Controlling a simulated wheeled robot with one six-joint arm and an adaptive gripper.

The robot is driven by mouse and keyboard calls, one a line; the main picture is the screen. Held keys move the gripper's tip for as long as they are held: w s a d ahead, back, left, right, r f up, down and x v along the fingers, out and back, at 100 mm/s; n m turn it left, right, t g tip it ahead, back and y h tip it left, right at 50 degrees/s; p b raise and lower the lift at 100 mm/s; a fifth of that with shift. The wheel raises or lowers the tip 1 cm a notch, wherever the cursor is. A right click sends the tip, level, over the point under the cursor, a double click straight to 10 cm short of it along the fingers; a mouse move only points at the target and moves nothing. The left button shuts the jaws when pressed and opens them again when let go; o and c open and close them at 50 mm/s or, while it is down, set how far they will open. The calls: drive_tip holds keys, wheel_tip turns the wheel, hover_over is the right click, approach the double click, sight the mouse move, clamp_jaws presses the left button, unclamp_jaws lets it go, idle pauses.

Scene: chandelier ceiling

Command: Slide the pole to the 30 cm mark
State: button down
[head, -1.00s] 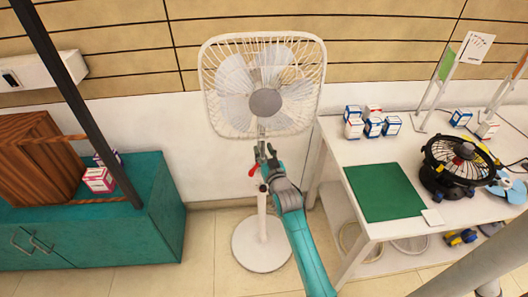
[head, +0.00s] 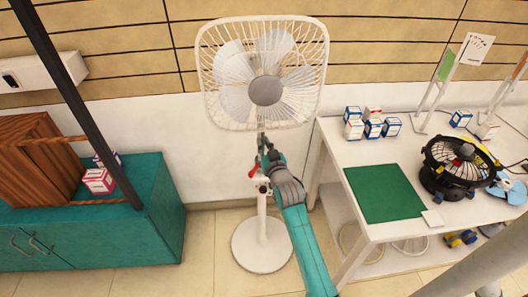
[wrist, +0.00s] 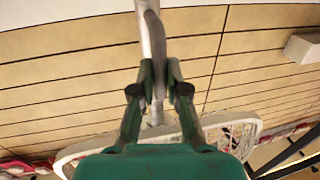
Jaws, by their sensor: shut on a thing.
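A white pedestal fan stands on a round base (head: 250,248) against the wall, its caged head (head: 265,90) on top. A thick white lower tube (head: 262,215) rises from the base to a collar with a red lever (head: 253,172). My gripper (head: 263,148) is shut on the slim pole between collar and fan head. In the wrist view, my gripper's green fingers (wrist: 159,78) close around the grey-white pole (wrist: 153,35), with the fan cage (wrist: 75,155) partly hidden behind my gripper. No scale mark is legible.
A teal cabinet (head: 110,235) with a wooden box stands left. A white table (head: 425,240) with a green mat (head: 385,192), small boxes and a black fan (head: 458,165) stands close on the right. A dark slanted post (head: 75,100) crosses the left side.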

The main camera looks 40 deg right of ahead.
sight(262, 96)
wheel_tip(262, 96, up, 23)
drive_tip(key=shift+r, duration=0.15)
drive_tip(key=shift+r, duration=0.1)
drive_tip(key=c, duration=1.4)
unclamp_jaws()
drive_tip(key=shift+o, duration=1.1)
drive_tip(key=shift+f, duration=0.2)
drive_tip(key=v, duration=1.2)
